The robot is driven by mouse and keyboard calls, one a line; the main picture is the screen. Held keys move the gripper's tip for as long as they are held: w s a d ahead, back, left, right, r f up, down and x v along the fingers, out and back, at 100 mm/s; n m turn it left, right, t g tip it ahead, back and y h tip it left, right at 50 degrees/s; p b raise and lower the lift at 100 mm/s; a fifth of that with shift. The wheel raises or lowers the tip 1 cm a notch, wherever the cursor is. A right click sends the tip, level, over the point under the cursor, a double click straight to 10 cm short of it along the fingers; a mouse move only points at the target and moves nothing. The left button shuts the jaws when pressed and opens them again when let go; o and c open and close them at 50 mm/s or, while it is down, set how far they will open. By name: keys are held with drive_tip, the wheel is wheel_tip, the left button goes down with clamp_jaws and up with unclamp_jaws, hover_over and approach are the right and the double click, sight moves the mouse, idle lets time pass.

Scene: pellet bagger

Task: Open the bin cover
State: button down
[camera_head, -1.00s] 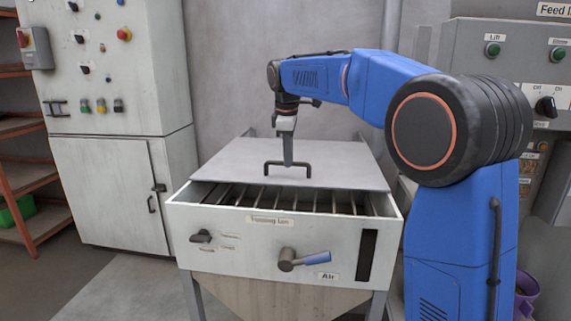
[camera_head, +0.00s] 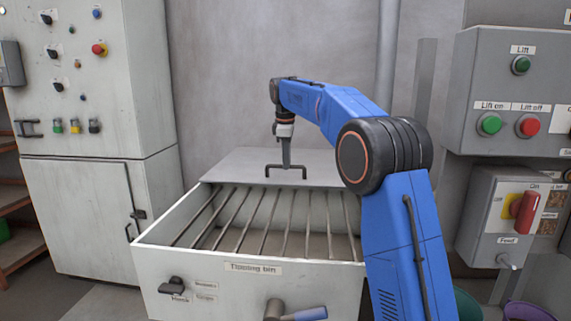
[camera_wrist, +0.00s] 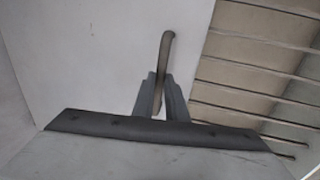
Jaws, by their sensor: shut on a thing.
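The bin cover (camera_head: 235,168) is a flat grey plate over the far part of the tipping bin (camera_head: 210,262). Its dark bar handle (camera_head: 304,172) stands near the cover's front edge. My gripper (camera_head: 286,168) points down and is shut on this handle. In the wrist view, the two grey fingers of my gripper (camera_wrist: 161,108) close around the handle (camera_wrist: 166,45), beside the cover's surface (camera_wrist: 110,50). The bin's front part is uncovered and shows a grate of parallel bars (camera_head: 262,222). The handle's part between the fingers is partly hidden.
A control cabinet (camera_head: 85,85) stands at the left. Button boxes with green and red buttons (camera_head: 508,95) and a red switch (camera_head: 524,212) are at the right. A lever (camera_head: 295,312) and a dark knob (camera_head: 172,286) stick out from the bin's front. A wall is behind.

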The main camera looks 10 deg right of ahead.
drive_tip(key=shift+w, duration=0.3)
drive_tip(key=c, duration=1.8)
unclamp_jaws()
drive_tip(key=shift+o, duration=0.2)
drive_tip(key=shift+r, duration=0.1)
drive_tip(key=s+a+r, duration=0.1)
drive_tip(key=s+r, duration=0.2)
drive_tip(key=r, duration=1.4)
drive_tip(key=shift+s, duration=0.2)
